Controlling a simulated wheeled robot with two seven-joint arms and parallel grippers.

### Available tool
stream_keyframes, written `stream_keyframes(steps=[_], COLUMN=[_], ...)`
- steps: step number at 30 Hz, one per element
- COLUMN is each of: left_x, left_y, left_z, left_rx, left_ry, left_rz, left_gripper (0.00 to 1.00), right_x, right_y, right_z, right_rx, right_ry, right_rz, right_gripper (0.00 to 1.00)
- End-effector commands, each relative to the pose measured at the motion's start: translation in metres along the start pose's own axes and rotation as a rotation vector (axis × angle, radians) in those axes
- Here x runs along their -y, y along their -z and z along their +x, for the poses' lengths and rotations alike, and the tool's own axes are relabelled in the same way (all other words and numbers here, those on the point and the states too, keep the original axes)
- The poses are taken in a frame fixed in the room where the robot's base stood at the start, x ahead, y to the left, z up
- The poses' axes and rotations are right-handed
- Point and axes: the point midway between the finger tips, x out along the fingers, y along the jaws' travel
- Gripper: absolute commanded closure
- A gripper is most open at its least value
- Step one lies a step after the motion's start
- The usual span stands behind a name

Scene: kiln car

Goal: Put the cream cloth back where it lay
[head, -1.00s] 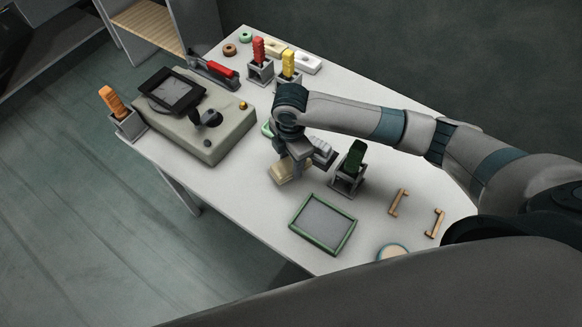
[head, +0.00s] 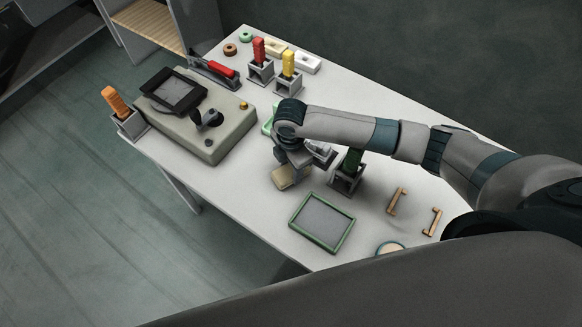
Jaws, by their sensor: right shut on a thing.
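The cream cloth (head: 283,178) shows as a small pale block below my right gripper (head: 291,168), in the middle of the table. My right gripper points down and is shut on the cream cloth; its fingertips are partly hidden by the wrist. I cannot tell whether the cloth touches the table. A green-rimmed grey tray (head: 349,236) lies just in front of it, to the lower right, apart from the cloth. My left gripper is not in view.
A holder with a dark green handle (head: 343,180) stands close right of the gripper. A grey console with a screen (head: 234,131) is to the left. Red (head: 258,50) and yellow (head: 289,64) handles stand behind. Two wooden handles (head: 397,201) lie at right. Bare table lies left of the tray.

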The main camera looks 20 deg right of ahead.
Motion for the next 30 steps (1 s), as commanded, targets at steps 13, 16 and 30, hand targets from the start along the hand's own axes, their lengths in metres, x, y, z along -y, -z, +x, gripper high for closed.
stream_keyframes(steps=[13,16,30], left_x=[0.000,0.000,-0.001], left_y=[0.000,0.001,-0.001], left_z=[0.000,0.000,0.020], left_rx=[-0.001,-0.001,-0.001], left_ry=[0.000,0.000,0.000], left_rz=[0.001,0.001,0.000], left_gripper=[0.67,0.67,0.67], right_x=[0.000,0.000,-0.001], right_y=[0.000,0.000,0.000], right_z=[0.002,0.001,-0.050], right_rx=[0.000,0.000,0.001], right_ry=[0.000,0.000,-0.005], right_rz=[0.000,0.000,-0.002], right_gripper=[0.39,0.39,0.39])
